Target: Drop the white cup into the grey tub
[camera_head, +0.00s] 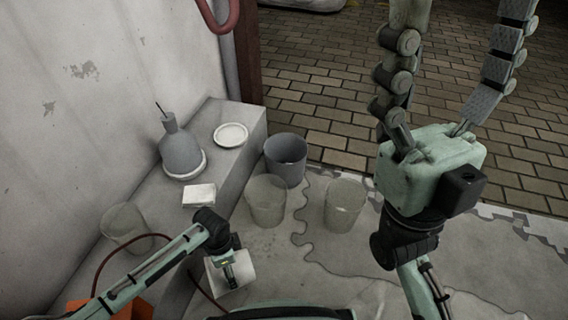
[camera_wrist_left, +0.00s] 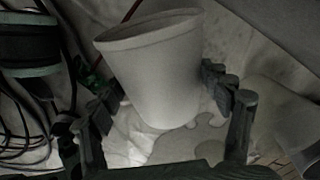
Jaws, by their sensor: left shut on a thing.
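The white cup (camera_head: 242,268) is held by my left gripper (camera_head: 229,270), low at the front of the head view. In the left wrist view the white cup (camera_wrist_left: 155,65) sits between the two fingers of the left gripper (camera_wrist_left: 160,95), its rim tilted and facing up. The grey tub (camera_head: 285,160) stands on the floor at the end of the grey ledge, beyond the left gripper and apart from it. My right gripper (camera_head: 462,50) is raised at the right, with its fingers spread and empty; their tips run out of the frame.
Pale bins stand in front of the tub (camera_head: 266,202), right of it (camera_head: 343,206) and at the left (camera_head: 123,228). The ledge (camera_head: 228,175) holds a grey bottle (camera_head: 180,150), a white plate (camera_head: 231,134) and a white block (camera_head: 199,195). A wall (camera_head: 90,90) closes the left side.

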